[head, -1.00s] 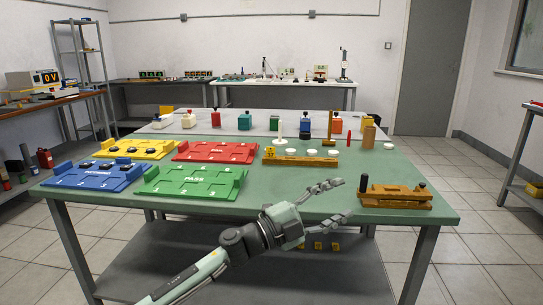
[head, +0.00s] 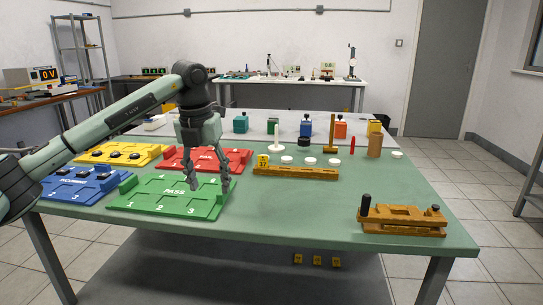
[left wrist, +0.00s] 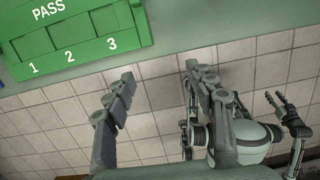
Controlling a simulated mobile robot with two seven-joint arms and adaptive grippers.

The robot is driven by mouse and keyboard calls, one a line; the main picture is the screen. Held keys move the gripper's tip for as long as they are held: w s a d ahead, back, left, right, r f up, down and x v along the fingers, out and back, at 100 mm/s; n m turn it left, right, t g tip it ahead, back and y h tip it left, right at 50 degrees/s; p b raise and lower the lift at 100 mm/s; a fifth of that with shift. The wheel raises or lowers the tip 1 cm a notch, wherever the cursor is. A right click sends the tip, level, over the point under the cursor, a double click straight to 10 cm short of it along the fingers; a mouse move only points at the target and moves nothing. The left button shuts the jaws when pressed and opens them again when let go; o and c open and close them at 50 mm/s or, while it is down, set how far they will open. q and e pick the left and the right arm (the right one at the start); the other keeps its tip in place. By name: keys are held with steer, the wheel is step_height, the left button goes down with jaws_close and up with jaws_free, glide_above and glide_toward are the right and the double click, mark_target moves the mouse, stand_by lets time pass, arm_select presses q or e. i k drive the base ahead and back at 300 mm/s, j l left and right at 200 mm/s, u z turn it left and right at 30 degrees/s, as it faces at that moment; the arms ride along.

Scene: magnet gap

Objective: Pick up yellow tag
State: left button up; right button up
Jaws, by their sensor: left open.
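A small yellow tag (head: 263,160) with dark marks stands at the left end of a long wooden rack (head: 296,172) on the green table. More small yellow tags (head: 317,260) show on the shelf below the tabletop. My left gripper (head: 209,188) points down over the green PASS tray (head: 150,203), left of the rack and apart from the tag. It is open and empty. In the left wrist view its fingers (left wrist: 160,80) are spread over the floor, with the PASS tray at upper left. My right gripper (left wrist: 282,101) shows at the right there, its fingers apart.
Red FAIL (head: 237,158), yellow (head: 105,157) and blue (head: 75,190) trays lie around the PASS tray. A wooden clamp fixture (head: 403,219) stands at the front right. Coloured blocks and white discs stand behind the rack. The table between PASS tray and fixture is clear.

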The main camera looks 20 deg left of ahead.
mark_target(262, 161)
steer(key=i, duration=1.05)
